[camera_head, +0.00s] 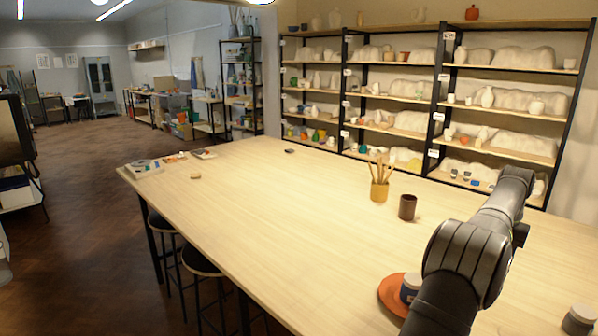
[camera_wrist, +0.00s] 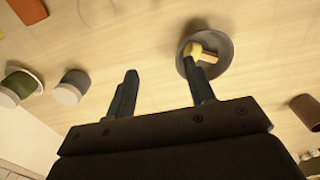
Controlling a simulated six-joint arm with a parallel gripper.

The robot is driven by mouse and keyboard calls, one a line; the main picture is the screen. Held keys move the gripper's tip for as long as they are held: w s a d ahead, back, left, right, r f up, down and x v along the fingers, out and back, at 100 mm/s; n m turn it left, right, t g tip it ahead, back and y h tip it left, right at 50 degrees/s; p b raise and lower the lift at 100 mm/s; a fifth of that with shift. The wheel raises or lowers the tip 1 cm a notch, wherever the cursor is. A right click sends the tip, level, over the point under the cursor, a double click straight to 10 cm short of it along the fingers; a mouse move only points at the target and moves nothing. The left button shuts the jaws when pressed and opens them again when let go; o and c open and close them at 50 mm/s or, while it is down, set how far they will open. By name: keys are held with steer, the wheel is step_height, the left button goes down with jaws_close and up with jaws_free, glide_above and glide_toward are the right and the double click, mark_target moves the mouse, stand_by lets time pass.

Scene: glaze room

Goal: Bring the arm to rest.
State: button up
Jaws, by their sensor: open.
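My gripper (camera_wrist: 163,80) is open in the wrist view, with its two dark fingers apart and nothing between them. A grey round dish (camera_wrist: 228,72) holds a yellow piece (camera_wrist: 193,49) and a small brown piece (camera_wrist: 208,58). The right fingertip overlaps the dish's near edge in the picture; I cannot tell whether they touch. In the head view my arm reaches in over the right side of the wooden table (camera_head: 270,215). The gripper's fingers cannot be made out there.
In the head view, an orange plate (camera_head: 391,292) with a jar (camera_head: 409,290) is partly hidden by my arm. A dark brown cup (camera_head: 407,208) and a yellow pot of tools (camera_head: 379,190) stand mid-table. Another jar (camera_head: 580,320) is at bottom right. The table's left side is largely clear.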

steer(key=s+d+r, duration=0.2)
steer(key=s+r, duration=0.3)
steer(key=s, duration=0.2)
steer(key=s+a+f, duration=0.1)
steer(key=s+f, duration=0.2)
steer(key=s, duration=0.6)
steer(key=s+a+f, duration=0.2)
steer(key=s+f, duration=0.2)
steer(key=s, duration=0.6)
steer(key=shift+w+f, duration=0.4)
steer(key=shift+w, duration=0.4)
steer(key=shift+w+f, duration=0.4)
steer(key=shift+w, duration=0.35)
steer(key=shift+w+f, duration=0.4)
steer(key=shift+w, duration=0.4)
steer(key=s+r, duration=0.3)
steer(key=s, duration=0.1)
steer(key=w+d+r, duration=0.2)
steer(key=w, duration=0.4)
steer(key=w+d+r, duration=0.1)
steer(key=w+r, duration=0.1)
steer(key=w, duration=0.4)
steer(key=shift+w+d, duration=0.3)
steer(key=shift+d, duration=0.05)
